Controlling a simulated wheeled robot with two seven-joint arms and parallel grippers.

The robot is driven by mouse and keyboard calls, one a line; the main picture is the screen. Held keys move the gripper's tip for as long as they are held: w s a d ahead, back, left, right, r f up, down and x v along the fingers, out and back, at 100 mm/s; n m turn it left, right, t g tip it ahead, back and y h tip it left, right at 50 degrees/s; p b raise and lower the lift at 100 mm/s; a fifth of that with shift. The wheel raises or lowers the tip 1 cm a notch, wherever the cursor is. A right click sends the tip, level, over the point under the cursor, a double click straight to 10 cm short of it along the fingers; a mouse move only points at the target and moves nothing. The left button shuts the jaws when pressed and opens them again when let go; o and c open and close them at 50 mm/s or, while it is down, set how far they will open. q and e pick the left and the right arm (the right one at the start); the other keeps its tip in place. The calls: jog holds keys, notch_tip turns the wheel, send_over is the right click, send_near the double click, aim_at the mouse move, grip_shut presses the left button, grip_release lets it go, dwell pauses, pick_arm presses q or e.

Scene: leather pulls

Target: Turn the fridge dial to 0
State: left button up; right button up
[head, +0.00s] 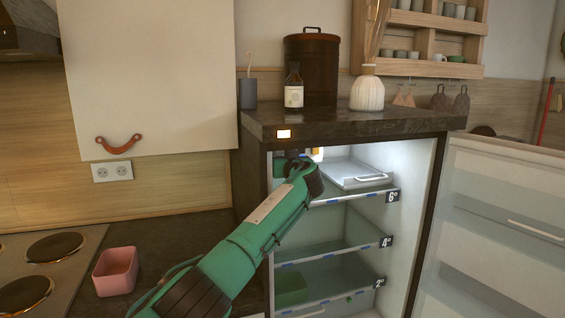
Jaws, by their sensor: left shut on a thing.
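The fridge (408,165) stands open under the dark counter, with its lit interior and door (490,185) to the right. My left arm reaches up from the bottom to the upper left of the fridge interior. My left gripper (290,157) is shut there, just below a small lit display (284,133) on the counter's front edge. The dial is hidden behind the gripper, which appears to be closed on it. The dial's marks and the display's reading cannot be made out. My right gripper is not in view.
Fridge shelves carry labels 6°, 4° and 2°; a white tray (354,174) lies on the top one. A bottle (293,88), brown canister (323,65) and white vase (367,93) stand above.

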pick_arm(q)
jog(key=shift+m, duration=0.3)
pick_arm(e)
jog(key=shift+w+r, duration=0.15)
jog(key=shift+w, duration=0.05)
pick_arm(q)
jog(key=o, duration=0.9)
jog(key=shift+o, duration=0.2)
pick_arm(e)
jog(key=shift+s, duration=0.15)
pick_arm(q)
jog(key=shift+s, duration=0.15)
jog(key=b+v, duration=0.3)
jog(key=v, duration=1)
jog(key=shift+s, duration=0.25)
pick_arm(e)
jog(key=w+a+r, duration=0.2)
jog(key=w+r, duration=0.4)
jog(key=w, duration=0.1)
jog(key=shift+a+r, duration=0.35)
pick_arm(q)
jog(key=shift+d, duration=0.15)
